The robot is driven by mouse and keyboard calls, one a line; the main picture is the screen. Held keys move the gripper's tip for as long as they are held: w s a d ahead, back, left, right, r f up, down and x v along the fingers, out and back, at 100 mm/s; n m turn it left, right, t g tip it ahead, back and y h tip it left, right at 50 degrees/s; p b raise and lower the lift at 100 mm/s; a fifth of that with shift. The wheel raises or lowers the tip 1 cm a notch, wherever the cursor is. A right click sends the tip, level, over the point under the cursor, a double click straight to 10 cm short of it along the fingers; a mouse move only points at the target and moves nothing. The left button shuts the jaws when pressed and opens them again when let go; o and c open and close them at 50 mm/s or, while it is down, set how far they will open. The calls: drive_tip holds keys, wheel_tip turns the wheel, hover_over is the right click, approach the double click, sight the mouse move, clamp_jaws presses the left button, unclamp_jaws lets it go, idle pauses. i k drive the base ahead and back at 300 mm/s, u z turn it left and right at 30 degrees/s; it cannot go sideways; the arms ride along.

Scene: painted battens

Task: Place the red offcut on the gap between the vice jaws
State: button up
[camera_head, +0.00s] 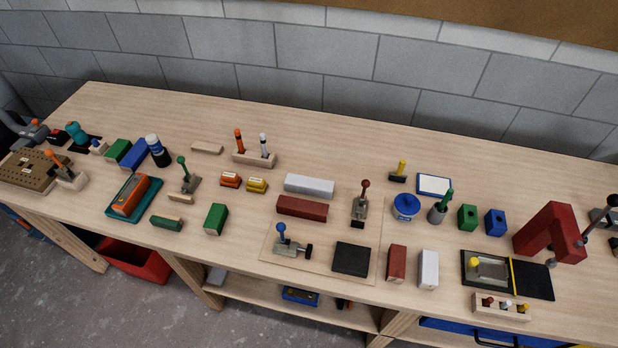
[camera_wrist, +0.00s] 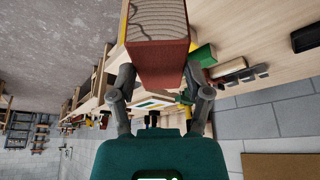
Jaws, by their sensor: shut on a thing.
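My gripper (camera_wrist: 160,82) shows in the wrist view, its two grey fingers closed on the sides of a red offcut (camera_wrist: 157,62). The offcut's bare wood-grain end faces the upper part of that view, and it is held clear of the bench.
A red batten (camera_head: 302,207) and a white batten (camera_head: 309,185) lie mid-bench. A red block (camera_head: 397,262) and a white block (camera_head: 428,268) stand near the front edge. Bare bench (camera_head: 330,150) shows towards the wall.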

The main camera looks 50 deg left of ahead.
sight(176, 211)
drive_tip(key=k, duration=1.45)
